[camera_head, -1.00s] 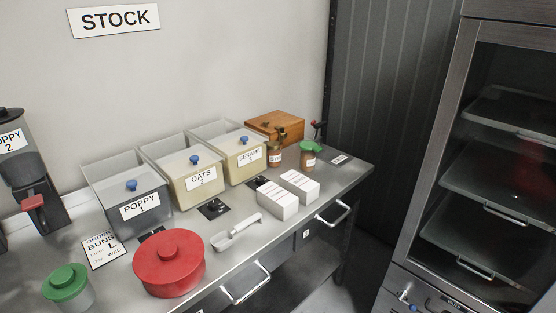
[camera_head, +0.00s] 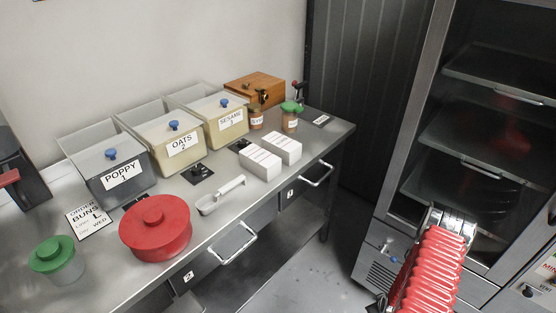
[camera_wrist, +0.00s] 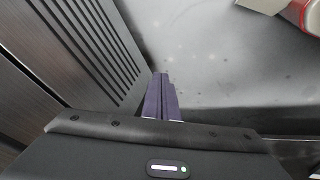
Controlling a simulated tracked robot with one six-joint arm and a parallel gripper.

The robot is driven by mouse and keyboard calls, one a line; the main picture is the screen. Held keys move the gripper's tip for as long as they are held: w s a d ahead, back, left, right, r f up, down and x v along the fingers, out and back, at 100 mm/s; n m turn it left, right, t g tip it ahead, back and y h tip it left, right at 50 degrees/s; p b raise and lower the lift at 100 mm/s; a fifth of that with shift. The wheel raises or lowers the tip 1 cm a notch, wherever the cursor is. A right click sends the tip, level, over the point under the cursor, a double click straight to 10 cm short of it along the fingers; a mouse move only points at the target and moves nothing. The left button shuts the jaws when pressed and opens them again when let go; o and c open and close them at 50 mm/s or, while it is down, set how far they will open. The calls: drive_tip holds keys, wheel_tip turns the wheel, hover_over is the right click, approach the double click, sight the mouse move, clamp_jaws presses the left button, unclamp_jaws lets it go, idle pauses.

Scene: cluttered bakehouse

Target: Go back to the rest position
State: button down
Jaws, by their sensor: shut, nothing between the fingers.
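My gripper (camera_wrist: 160,97) shows in the wrist view, its two dark fingers together and nothing between them. It points at open grey floor (camera_wrist: 215,65), with a slatted metal panel (camera_wrist: 75,50) close on the left. I cannot tell whether the fingers touch that panel. In the head view, a red ribbed part of my arm rises at the lower right, in front of the glass-doored cabinet (camera_head: 390,185). My gripper cannot be made out in that view.
The steel bench (camera_head: 225,215) on the left holds seed bins, a red lidded pot (camera_head: 155,235), a white scoop (camera_head: 220,195), white boxes (camera_head: 260,162) and jars. A drawer handle (camera_head: 235,245) sticks out in front. Floor (camera_head: 300,270) shows clear between bench and cabinet.

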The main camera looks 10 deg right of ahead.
drive_tip(key=a+r+m+g+y, duration=0.15)
drive_tip(key=a+r, duration=0.25)
drive_tip(key=r, duration=0.7)
drive_tip(key=a+r+m+g, duration=0.15)
drive_tip(key=a+r, duration=0.25)
drive_tip(key=r, duration=0.8)
drive_tip(key=a+r+m+g, duration=0.15)
drive_tip(key=a+r, duration=0.25)
drive_tip(key=r, duration=0.7)
drive_tip(key=s+a+r+n+t, duration=0.1)
drive_tip(key=s+a+r+t, duration=0.1)
drive_tip(key=a+r, duration=0.6)
drive_tip(key=s+a+r+n+t, duration=0.1)
drive_tip(key=s+a+r, duration=0.2)
drive_tip(key=a+r, duration=0.5)
drive_tip(key=s+a+r+n+t, duration=0.1)
drive_tip(key=a+r, duration=0.6)
drive_tip(key=r, duration=1)
drive_tip(key=s+t+y, duration=0.1)
drive_tip(key=s, duration=0.1)
drive_tip(key=shift+s+a+t, duration=0.35)
drive_tip(key=shift+a, duration=0.05)
drive_tip(key=shift+d+n, duration=0.1)
drive_tip(key=shift+n, duration=0.15)
